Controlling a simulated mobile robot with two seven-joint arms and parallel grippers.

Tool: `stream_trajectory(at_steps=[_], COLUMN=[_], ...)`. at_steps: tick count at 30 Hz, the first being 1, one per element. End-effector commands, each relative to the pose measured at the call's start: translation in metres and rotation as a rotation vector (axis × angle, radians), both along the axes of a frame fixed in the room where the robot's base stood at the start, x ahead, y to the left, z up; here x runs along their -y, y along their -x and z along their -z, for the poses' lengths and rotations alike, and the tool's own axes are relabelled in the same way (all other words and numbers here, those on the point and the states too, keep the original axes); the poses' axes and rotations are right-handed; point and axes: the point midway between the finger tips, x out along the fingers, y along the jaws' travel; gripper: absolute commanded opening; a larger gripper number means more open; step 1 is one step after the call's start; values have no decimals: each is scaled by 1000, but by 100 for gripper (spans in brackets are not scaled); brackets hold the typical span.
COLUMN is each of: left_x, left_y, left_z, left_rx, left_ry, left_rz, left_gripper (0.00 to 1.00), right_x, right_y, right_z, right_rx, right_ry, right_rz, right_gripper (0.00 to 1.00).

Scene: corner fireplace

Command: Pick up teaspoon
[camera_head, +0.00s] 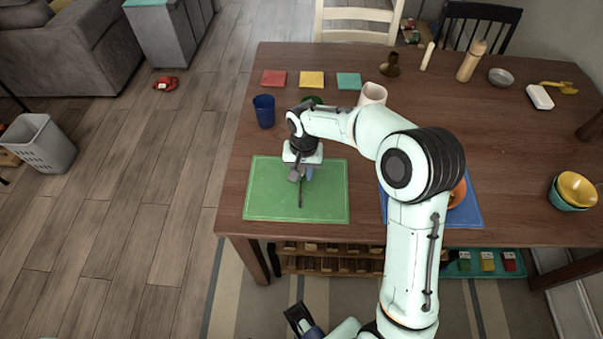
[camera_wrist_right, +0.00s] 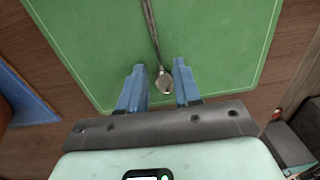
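The teaspoon (camera_head: 300,194) lies on the green placemat (camera_head: 262,205) near the table's left front corner. In the right wrist view the teaspoon (camera_wrist_right: 163,82) shows its bowl between my fingertips and its thin handle running up the picture. My right gripper (camera_head: 302,174) is over the placemat; its two blue fingers (camera_wrist_right: 159,72) are apart, one on each side of the bowl, with gaps, holding nothing. Whether the fingertips touch the mat I cannot tell. A dark end that looks like my left gripper (camera_head: 300,318) is low in the head view, away from the table; its fingers are unclear.
A blue cup (camera_head: 264,110) stands behind the placemat, left of my right gripper. A pale cup (camera_head: 372,93) stands farther back. A blue placemat (camera_head: 472,213) with an orange bowl (camera_head: 458,193) lies to the right, partly hidden by my arm. Red, yellow and teal squares lie behind.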

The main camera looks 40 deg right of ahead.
Motion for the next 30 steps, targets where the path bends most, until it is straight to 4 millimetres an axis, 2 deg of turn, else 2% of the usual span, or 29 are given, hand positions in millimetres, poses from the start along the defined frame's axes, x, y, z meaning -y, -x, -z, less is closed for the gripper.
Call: stream_trajectory(at_steps=[1,6,13,14,15,17,30], left_x=[0,0,0,0,0,0,0], left_y=[0,-1,-1,-1,-1,-1,-1], left_z=[1,3,2,2,2,2,2], left_rx=[1,4,5,5,5,5,4], left_ry=[0,0,-1,-1,-1,-1,-1], left_rz=[0,0,-1,-1,-1,-1,-1], left_gripper=[33,33,33,33,33,33,33], right_x=[1,0,0,0,0,0,0], right_y=[0,-1,-1,-1,-1,-1,-2], right_z=[10,26,27,27,27,27,23], right_rx=[-5,-2,1,1,0,0,1], right_ry=[0,-1,-1,-1,0,0,0], right_rz=[0,0,-1,-1,-1,-1,-1], right_gripper=[33,33,33,30,17,0,0])
